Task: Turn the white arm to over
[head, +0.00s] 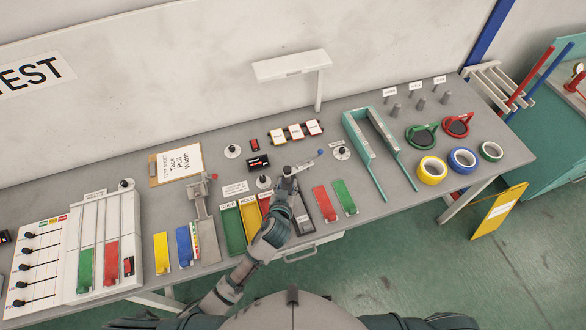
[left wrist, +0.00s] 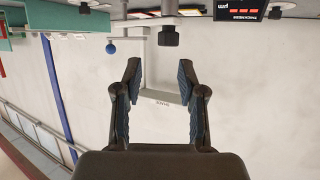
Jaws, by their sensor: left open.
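In the left wrist view the picture is inverted, and a pale post and bar (left wrist: 147,65) show against the wall beyond the fingers. A lever with a blue ball (head: 320,152) reaches right from beside my left gripper (head: 289,172); the ball also shows in the left wrist view (left wrist: 112,48). My left gripper (left wrist: 162,95) is open and empty. It is over the bench, well in front of the white arm. The word "over" is not readable.
The bench (head: 418,191) is crowded. A teal frame (head: 360,142) and tape rolls (head: 432,170) stand to the right. The wall strip near the white arm is clear.

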